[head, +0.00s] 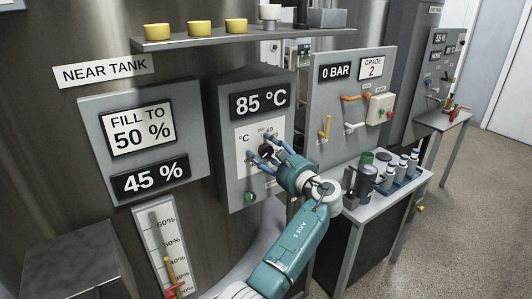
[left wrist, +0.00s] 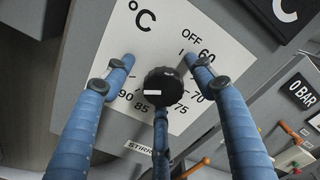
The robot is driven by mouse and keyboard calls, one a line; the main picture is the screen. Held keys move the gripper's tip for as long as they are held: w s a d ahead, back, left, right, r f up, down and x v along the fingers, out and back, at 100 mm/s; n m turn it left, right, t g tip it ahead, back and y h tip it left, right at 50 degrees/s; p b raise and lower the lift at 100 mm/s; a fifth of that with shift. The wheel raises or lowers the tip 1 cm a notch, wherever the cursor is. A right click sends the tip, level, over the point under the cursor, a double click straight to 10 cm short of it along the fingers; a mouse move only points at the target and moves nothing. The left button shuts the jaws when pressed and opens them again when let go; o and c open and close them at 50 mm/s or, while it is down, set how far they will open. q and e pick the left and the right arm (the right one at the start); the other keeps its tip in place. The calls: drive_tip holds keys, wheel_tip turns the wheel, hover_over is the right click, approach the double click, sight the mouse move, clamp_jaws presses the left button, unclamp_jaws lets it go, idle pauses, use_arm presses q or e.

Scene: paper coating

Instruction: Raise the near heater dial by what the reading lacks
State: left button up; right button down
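The near heater panel (head: 225,160) shows a reading of 85 °C (head: 260,103). Its black dial (head: 265,151) is partly hidden behind my left gripper (head: 260,148) in the head view. In the left wrist view the dial (left wrist: 165,92) sits between my blue fingers, with a white mark on its lower left side. A scale (left wrist: 197,97) with OFF, 60, 70, 75, 85 and 90 rings it; other marks are covered. My left gripper is open, with its fingers around the dial and gaps at both sides. My right gripper is not in view.
A green knob (head: 250,197) sits below the dial. Left is a panel reading FILL TO 50 % and 45 % (head: 149,176). Right is a 0 BAR panel (head: 336,72) with levers. A side table (head: 372,208) with bottles stands close to my left arm.

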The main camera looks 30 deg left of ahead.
use_arm(q)
drive_tip(key=shift+d, duration=0.2)
drive_tip(key=v, duration=1.1)
drive_tip(key=shift+s+d, duration=0.2)
drive_tip(key=shift+d, duration=0.1)
drive_tip(key=shift+f, duration=0.1)
